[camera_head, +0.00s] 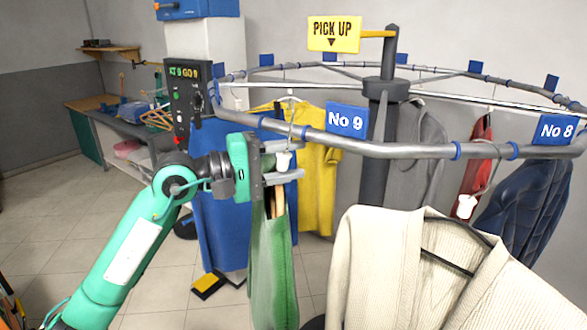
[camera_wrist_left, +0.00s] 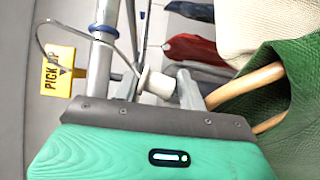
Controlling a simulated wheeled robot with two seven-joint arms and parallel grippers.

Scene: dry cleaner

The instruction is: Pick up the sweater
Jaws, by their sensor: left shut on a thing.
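My left gripper (camera_head: 287,160) is shut on the white neck piece of a hanger (camera_head: 283,161), just below the rail. The neck piece and the hanger's thin wire hook also show in the left wrist view (camera_wrist_left: 155,86), with the hook passing by the rail's bar. A green garment (camera_head: 273,265) hangs on this wooden hanger below the fingers; it fills the right side of the left wrist view (camera_wrist_left: 292,90). A cream knit garment (camera_head: 385,265), sweater-like, hangs at the front right, apart from the gripper. My right gripper is not in view.
The round conveyor rail (camera_head: 400,149) carries blue number tags and other garments: yellow (camera_head: 318,165), grey (camera_head: 412,150), red (camera_head: 481,155) and dark blue (camera_head: 530,200). A control panel (camera_head: 188,100) stands left of the gripper. The floor at left is mostly clear.

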